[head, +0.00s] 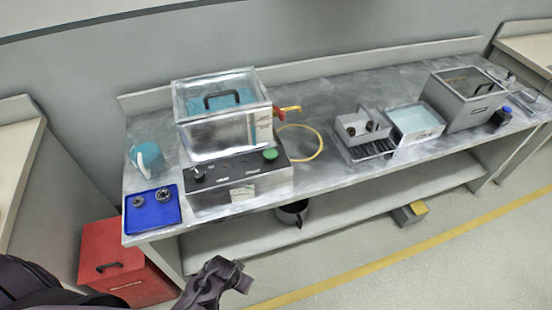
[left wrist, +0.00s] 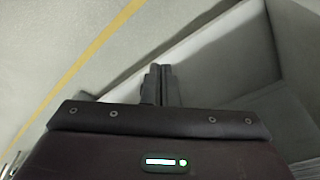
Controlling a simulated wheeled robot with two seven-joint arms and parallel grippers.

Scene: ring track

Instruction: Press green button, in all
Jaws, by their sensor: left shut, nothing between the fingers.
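The green button (head: 271,154) is a round green cap on the top right of a grey control box (head: 240,186). The box stands at the front of the metal bench, under a clear-walled tank with a lid. My left gripper (head: 238,277) is low in front of the bench, below and apart from the button. In the left wrist view its fingers (left wrist: 160,75) are together with nothing between them. The button does not show in the left wrist view. My right gripper is in neither view.
A blue tray (head: 152,210) with two metal parts lies left of the control box. A red bin (head: 112,262) stands on the floor at left. Right of the box are a yellow hose loop (head: 318,152) and grey containers (head: 465,98).

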